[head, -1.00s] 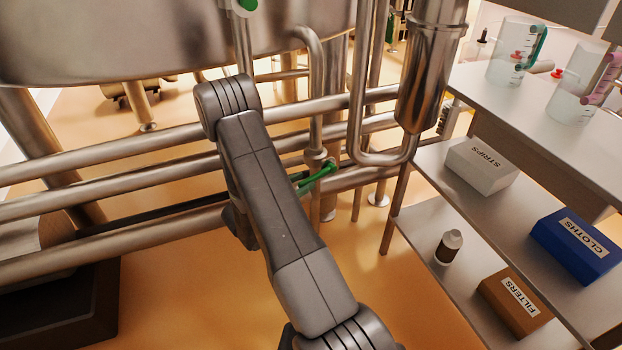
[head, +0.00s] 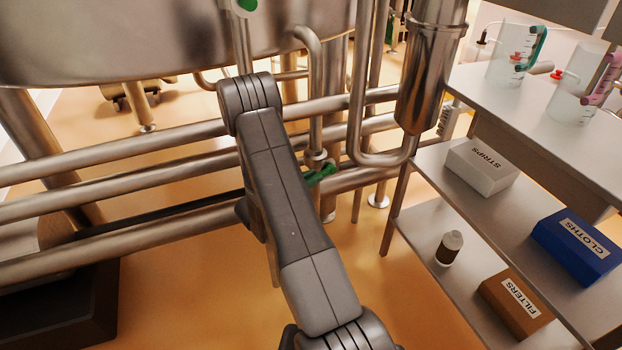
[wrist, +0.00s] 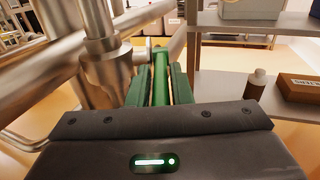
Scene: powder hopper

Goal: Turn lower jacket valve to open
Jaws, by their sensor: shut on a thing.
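The lower jacket valve's green lever handle (head: 321,174) shows just right of my arm in the head view, by a vertical pipe under the vessel. In the wrist view the green handle (wrist: 160,88) runs away from me between my two fingers. My gripper (wrist: 160,76) is shut on this handle, with a finger on each side. In the head view my forearm hides my gripper and part of the handle. The valve body is hard to make out.
Horizontal steel pipes (head: 110,151) cross left of the valve. A bent vertical pipe (head: 355,90) stands close on its right. A shelf rack (head: 425,222) at right holds a strips box (head: 480,166), a small bottle (head: 449,247), a filters box (head: 515,302) and a cloths box (head: 578,246).

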